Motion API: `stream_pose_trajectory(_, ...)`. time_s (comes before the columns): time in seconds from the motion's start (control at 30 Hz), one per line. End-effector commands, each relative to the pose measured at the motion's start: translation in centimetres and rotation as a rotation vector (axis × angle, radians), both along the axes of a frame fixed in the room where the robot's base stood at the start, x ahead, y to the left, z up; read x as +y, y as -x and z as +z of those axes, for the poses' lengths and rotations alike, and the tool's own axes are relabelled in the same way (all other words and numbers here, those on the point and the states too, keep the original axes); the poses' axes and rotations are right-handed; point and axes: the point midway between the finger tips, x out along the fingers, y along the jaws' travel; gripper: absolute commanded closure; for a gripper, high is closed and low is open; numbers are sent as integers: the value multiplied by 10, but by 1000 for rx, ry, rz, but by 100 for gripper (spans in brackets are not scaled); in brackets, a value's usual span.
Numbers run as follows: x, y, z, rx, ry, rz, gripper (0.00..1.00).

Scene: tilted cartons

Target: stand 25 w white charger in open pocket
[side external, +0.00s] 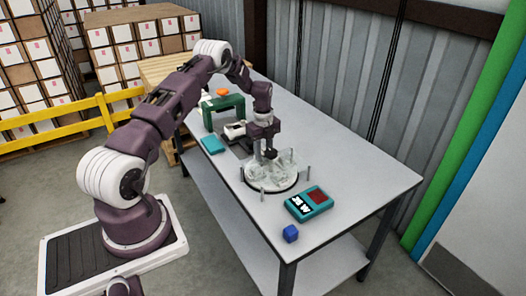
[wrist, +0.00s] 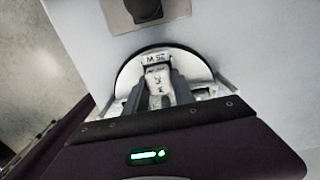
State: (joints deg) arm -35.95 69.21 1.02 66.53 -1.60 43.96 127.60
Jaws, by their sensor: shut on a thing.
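The white charger (wrist: 157,80), marked "25 W", is between my gripper's two grey fingers (wrist: 160,97) in the wrist view. My gripper is shut on it. In the side view my gripper (side external: 267,154) points down over the back part of a round white holder (side external: 278,188) with a dark rim and clear upright parts. The holder's rim also shows behind the charger in the wrist view (wrist: 128,72). The charger is hard to make out in the side view. I cannot tell which pocket is open or whether the charger touches the holder.
A green arch (side external: 222,108), a white device (side external: 235,130) and a teal block (side external: 212,145) stand behind. The table's right side (side external: 350,165) is clear.

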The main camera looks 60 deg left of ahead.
Motion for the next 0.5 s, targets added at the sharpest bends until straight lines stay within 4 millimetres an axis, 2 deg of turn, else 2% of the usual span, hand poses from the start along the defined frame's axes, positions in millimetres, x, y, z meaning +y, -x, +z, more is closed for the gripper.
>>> stream_pose_trajectory(0.03,-2,4,-10,7,3,3,100)
stream_pose_trajectory(0.23,-2,4,-11,9,3,4,100)
stream_pose_trajectory(0.27,-2,4,-11,10,3,4,65)
stream_pose_trajectory(0.3,-2,5,-11,10,3,4,58)
stream_pose_trajectory(0.37,-2,5,-11,11,3,3,46)
stream_pose_trajectory(0.5,-1,7,-12,16,2,2,44)
